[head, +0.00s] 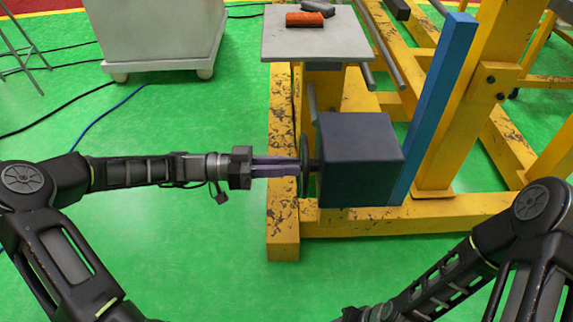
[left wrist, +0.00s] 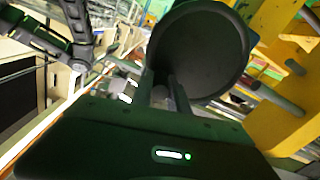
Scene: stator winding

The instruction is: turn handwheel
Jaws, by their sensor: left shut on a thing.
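The handwheel (head: 305,150) is a thin dark disc, seen nearly edge-on, on the left side of a dark grey box (head: 358,160). In the left wrist view the handwheel (left wrist: 207,50) is a round black dish in front of the fingers. My left gripper (head: 297,167) comes in level from the left, its long fingers close together and shut at the handwheel's near side. The left gripper (left wrist: 172,95) also shows in the wrist view, where the exact grip point is dark and partly hidden. My right arm shows at lower right, but its gripper is out of view.
The box sits by a worn yellow frame (head: 400,220) with a blue post (head: 440,95). A pale wheeled cabinet (head: 160,35) stands at back left. Green floor in front is clear.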

